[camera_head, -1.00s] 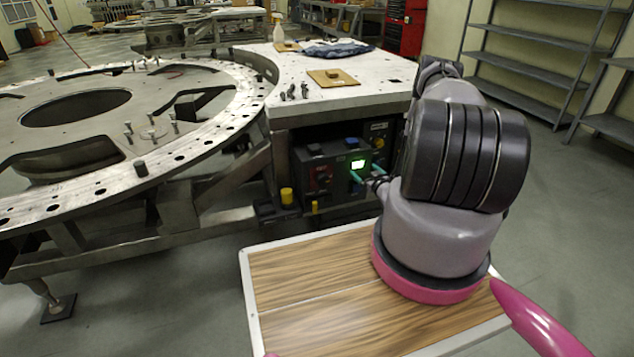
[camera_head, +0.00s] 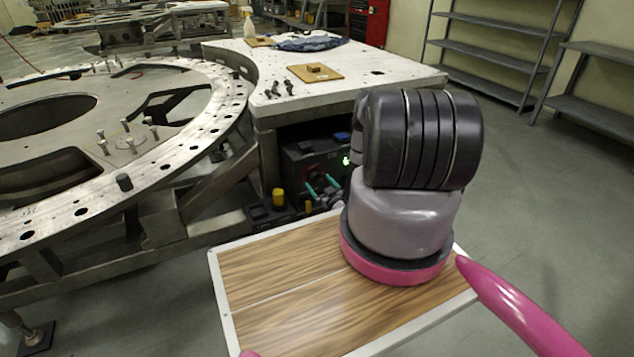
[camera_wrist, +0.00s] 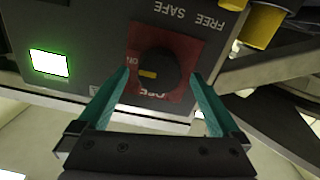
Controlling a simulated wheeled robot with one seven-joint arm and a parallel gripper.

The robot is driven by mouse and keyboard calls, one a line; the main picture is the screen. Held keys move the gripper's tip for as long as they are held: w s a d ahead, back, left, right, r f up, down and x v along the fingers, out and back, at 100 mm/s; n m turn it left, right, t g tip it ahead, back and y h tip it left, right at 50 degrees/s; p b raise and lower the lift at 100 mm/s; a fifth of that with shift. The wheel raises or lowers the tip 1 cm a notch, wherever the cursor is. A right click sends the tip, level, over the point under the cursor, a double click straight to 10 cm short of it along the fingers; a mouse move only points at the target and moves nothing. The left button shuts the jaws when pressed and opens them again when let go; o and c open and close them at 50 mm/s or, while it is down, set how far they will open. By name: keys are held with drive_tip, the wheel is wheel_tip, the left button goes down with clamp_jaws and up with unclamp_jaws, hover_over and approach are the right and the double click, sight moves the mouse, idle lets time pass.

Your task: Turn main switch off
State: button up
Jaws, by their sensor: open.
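The main switch (camera_wrist: 158,72) is a black round knob on a red plate (camera_wrist: 186,50) in the wrist view. Its yellow mark points left, towards the lettering that reads ON. The OFF lettering is below the knob, partly hidden. My gripper (camera_wrist: 159,78) is open, with one teal finger at each side of the knob. I cannot tell if the fingers touch it. In the head view, my gripper (camera_head: 322,186) is in front of the dark control box (camera_head: 298,153) under the white-topped table. My arm hides the box's right part.
A lit green screen (camera_wrist: 49,63) is left of the switch in the wrist view. Yellow knobs (camera_wrist: 262,24) are at its upper right. In the head view, a yellow button (camera_head: 278,197) stands left of my gripper. The big turret plate (camera_head: 190,140) is at left.

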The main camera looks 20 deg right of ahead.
drive_tip(key=shift+w, duration=0.95)
drive_tip(key=shift+c, duration=0.3)
drive_tip(key=c, duration=1.3)
